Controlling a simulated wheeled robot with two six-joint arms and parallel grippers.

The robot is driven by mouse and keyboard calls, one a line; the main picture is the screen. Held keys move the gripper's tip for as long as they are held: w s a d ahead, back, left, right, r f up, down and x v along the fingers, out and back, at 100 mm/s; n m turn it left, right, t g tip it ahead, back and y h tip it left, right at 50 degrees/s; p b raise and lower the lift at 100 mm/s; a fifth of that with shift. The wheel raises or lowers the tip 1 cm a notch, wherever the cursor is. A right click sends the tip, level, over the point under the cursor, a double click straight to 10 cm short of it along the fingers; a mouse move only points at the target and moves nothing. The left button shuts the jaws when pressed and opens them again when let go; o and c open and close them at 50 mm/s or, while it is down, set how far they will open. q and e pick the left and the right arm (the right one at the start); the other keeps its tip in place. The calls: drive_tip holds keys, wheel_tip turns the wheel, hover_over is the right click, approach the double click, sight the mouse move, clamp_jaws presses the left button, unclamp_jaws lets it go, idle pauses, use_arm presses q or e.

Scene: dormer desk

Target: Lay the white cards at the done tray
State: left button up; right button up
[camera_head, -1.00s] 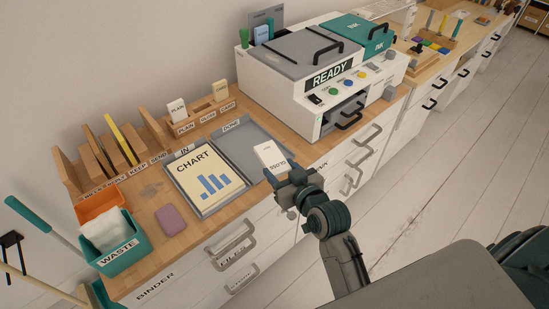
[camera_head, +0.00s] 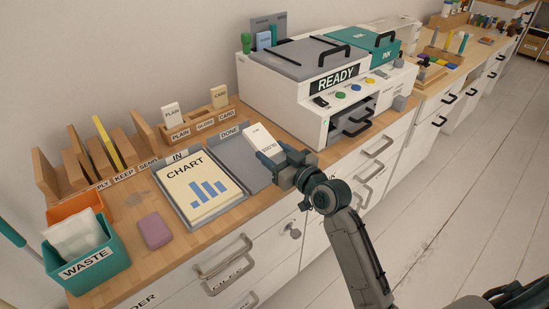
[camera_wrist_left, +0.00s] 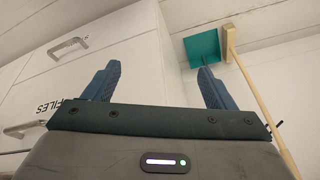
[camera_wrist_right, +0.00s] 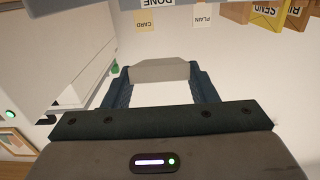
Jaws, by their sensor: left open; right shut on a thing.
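My right gripper (camera_head: 274,155) is shut on a white card (camera_head: 259,136) with small dark print. In the head view the card stands out beyond the fingers, over the right part of the grey done tray (camera_head: 238,164). Whether it touches the tray cannot be told. In the right wrist view the card (camera_wrist_right: 160,93) spans the gap between the fingers (camera_wrist_right: 160,75), and the DONE label (camera_wrist_right: 160,3) shows upside down at the top edge. My left gripper (camera_wrist_left: 158,75) is open and empty in its wrist view, facing drawer fronts; it is outside the head view.
The IN tray, left of the done tray, holds a chart sheet (camera_head: 194,184). A mauve block (camera_head: 155,230) and the teal waste bin (camera_head: 92,263) are further left. The white printer (camera_head: 300,95) stands close on the right. A card holder (camera_head: 200,125) and upright sorter (camera_head: 95,160) line the back.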

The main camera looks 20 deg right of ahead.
wheel_tip(320, 180, down, 2)
drive_tip(key=shift+f+b, duration=0.25)
drive_tip(key=shift+b, duration=0.7)
wheel_tip(320, 180, down, 3)
drive_tip(key=b, duration=0.2)
drive_tip(key=shift+b, duration=0.35)
use_arm(q)
drive_tip(key=shift+w+d+f+n+t+h+b, duration=0.15)
drive_tip(key=shift+w+d+f+t+h, duration=0.25)
drive_tip(key=shift+d+t, duration=0.35)
drive_tip(key=shift+w+d+f+n+t+h+b, duration=0.1)
drive_tip(key=shift+w+d+f+t+h, duration=0.25)
drive_tip(key=shift+w+d+t, duration=0.35)
drive_tip(key=shift+w+d+f+n+t+h+b, duration=0.15)
drive_tip(key=shift+w+d+f+t+h, duration=0.2)
drive_tip(key=shift+d+t, duration=0.4)
use_arm(e)
drive_tip(key=shift+f, duration=0.5)
use_arm(q)
drive_tip(key=shift+a, duration=0.15)
use_arm(e)
drive_tip(key=o, duration=1.1)
drive_tip(key=shift+c, duration=0.2)
use_arm(q)
drive_tip(key=shift+a+r+p, duration=0.2)
drive_tip(key=shift+r+p, duration=0.15)
use_arm(e)
drive_tip(key=v, duration=1)
drive_tip(key=shift+s, duration=0.4)
